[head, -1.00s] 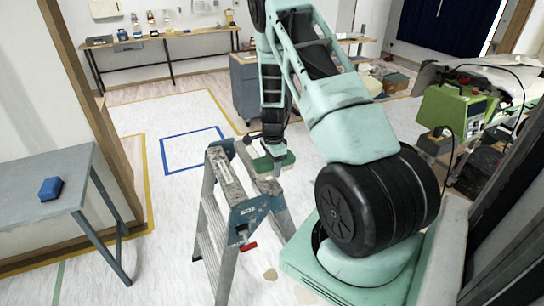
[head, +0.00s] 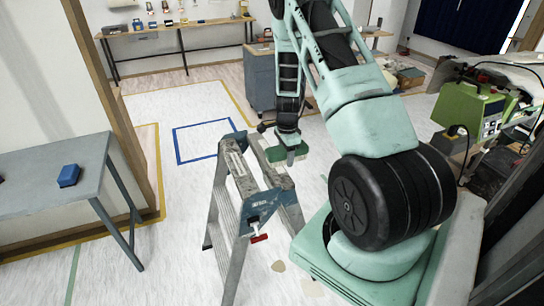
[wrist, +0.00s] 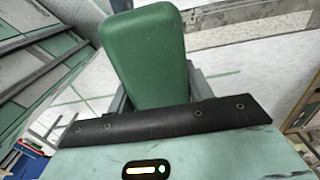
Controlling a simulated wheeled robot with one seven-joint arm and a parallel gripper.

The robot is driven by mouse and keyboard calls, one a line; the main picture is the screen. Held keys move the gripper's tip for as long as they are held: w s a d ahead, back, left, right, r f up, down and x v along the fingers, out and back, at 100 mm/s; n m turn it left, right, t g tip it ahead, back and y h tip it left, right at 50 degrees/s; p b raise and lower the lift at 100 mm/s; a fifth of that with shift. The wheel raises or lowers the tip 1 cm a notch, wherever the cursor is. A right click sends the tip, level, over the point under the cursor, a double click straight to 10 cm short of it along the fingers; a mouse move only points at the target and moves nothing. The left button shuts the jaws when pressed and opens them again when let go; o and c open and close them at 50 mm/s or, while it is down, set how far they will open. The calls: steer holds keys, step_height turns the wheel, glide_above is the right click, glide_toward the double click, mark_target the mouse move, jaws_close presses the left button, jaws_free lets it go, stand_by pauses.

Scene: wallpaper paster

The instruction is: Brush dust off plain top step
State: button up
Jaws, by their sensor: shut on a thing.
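My gripper (head: 288,140) is shut on a green brush (head: 289,153). The brush's green block also fills the upper middle of the wrist view (wrist: 145,55), with my gripper's fingers mostly hidden behind it. A worn grey stepladder (head: 232,185) with blue end caps stands on the floor in front of me. Its top step (head: 240,168) looks scuffed and marked; dust is too small to tell apart from the wear. The brush is at the ladder's far right side in the head view. I cannot tell whether it touches the ladder.
A grey table (head: 50,165) with a blue block (head: 68,176) stands at the left. A grey cabinet (head: 262,80) is behind my arm. A green machine (head: 468,112) stands at the right. The floor beyond the ladder, around the blue taped square (head: 205,141), is clear.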

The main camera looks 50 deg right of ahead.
mark_target(280, 170)
steer(key=shift+f+b, duration=2.2)
steer(key=shift+f, duration=0.8)
steer(key=shift+f, duration=1.2)
steer(key=shift+w+r, duration=0.1)
steer(key=shift+w, duration=0.05)
stand_by(0.5)
steer(key=shift+w+d, duration=0.5)
steer(key=shift+w, duration=0.35)
steer(key=shift+w+d, duration=0.45)
steer(key=shift+w, duration=0.4)
steer(key=shift+w, duration=0.1)
steer(key=shift+w+d, duration=0.6)
steer(key=shift+w, duration=0.55)
steer(key=shift+w+d, duration=0.65)
steer(key=shift+w, duration=0.5)
steer(key=shift+w+d, duration=0.6)
steer(key=shift+w, duration=0.55)
steer(key=shift+w, duration=0.1)
